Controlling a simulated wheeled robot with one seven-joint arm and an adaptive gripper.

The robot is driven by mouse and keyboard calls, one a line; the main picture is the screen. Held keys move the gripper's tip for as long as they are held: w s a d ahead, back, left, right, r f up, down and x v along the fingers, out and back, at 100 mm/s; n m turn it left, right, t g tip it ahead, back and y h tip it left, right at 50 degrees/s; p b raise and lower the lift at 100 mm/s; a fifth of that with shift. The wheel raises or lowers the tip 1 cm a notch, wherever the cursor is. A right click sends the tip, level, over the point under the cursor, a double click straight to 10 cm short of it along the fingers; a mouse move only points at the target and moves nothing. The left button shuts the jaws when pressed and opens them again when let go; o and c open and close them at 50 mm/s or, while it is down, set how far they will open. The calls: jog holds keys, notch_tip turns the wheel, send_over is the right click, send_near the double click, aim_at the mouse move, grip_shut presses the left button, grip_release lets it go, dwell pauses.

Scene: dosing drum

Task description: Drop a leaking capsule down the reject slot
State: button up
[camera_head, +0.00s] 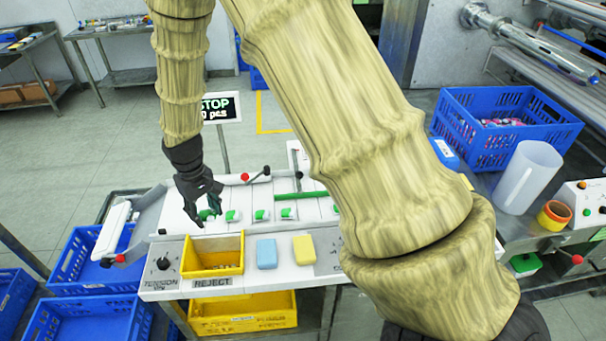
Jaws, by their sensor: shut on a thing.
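My gripper (205,206) points down over the white bench and is shut on a green-and-white capsule (209,214), which its dark fingers partly cover. I cannot tell whether this capsule is lifted clear of the surface. Several similar capsules stand in a row to the right, among them one beside the gripper (232,215) and others further along (261,215). No leak can be made out at this size. The yellow reject opening (240,262), with a REJECT label (212,282), is just in front of the gripper, with small pieces inside.
A blue block (266,254) and a yellow block (304,249) lie right of the reject opening. A tension knob (163,264) is at its left. Below stands a yellow crate (250,313). A STOP sign (220,107) rises behind. My arm hides the bench's right part.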

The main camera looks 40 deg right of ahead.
jog(key=shift+f+b, duration=1.15)
jog(key=shift+f, duration=0.8)
jog(key=o, duration=0.8)
notch_tip(320, 180, up, 12)
jog(key=shift+r, duration=0.1)
